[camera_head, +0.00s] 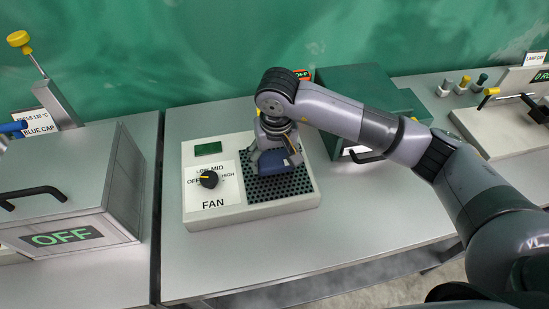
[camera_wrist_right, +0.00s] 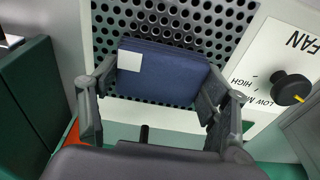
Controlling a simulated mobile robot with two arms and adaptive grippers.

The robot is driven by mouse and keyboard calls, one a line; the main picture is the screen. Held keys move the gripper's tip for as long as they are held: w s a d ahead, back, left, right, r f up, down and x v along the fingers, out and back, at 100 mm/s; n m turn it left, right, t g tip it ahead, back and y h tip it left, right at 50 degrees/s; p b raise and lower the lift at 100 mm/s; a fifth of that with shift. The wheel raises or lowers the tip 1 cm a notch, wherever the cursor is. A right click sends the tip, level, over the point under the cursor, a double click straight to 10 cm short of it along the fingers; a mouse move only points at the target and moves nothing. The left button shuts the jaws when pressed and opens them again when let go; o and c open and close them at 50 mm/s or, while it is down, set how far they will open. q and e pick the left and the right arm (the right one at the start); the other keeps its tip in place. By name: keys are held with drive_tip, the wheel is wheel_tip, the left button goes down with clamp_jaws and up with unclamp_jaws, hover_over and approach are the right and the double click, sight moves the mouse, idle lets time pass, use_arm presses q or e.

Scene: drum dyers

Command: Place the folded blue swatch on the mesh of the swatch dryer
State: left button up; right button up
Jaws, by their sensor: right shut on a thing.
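The folded blue swatch (camera_head: 274,168) is at the black perforated mesh (camera_head: 288,187) of the swatch dryer (camera_head: 250,212). My right gripper (camera_head: 279,158) is over the mesh with the swatch between its fingers. In the right wrist view, the dark blue swatch (camera_wrist_right: 170,76) with a white square label lies between the two fingers of the right gripper (camera_wrist_right: 155,88), over the holes of the mesh (camera_wrist_right: 180,22). Whether the swatch touches the mesh is hard to tell. My left gripper is not in view.
The dryer's fan knob (camera_head: 208,179) points toward the OFF/LOW side. A grey box marked OFF (camera_head: 70,215) stands at the left. A green box (camera_head: 365,95) stands behind the dryer to the right. The table (camera_head: 215,262) in front of the dryer is clear.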

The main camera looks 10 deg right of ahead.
sight(276, 164)
drive_tip(key=shift+f, duration=0.7)
drive_tip(key=shift+f+b, duration=0.25)
drive_tip(key=shift+b, duration=0.05)
drive_tip(key=o, duration=1.1)
drive_tip(key=shift+r, duration=0.1)
drive_tip(key=shift+r, duration=0.1)
drive_tip(key=shift+r+p, duration=0.25)
drive_tip(key=shift+p, duration=0.05)
drive_tip(key=r+b, duration=0.1)
drive_tip(key=r, duration=0.2)
drive_tip(key=s+r+b, duration=0.1)
drive_tip(key=r, duration=0.3)
drive_tip(key=r+b, duration=0.1)
drive_tip(key=r, duration=0.2)
drive_tip(key=shift+s+r+b, duration=0.15)
drive_tip(key=shift+r+b, duration=0.1)
drive_tip(key=shift+b, duration=0.1)
drive_tip(key=shift+s+r, duration=0.1)
drive_tip(key=shift+r, duration=0.45)
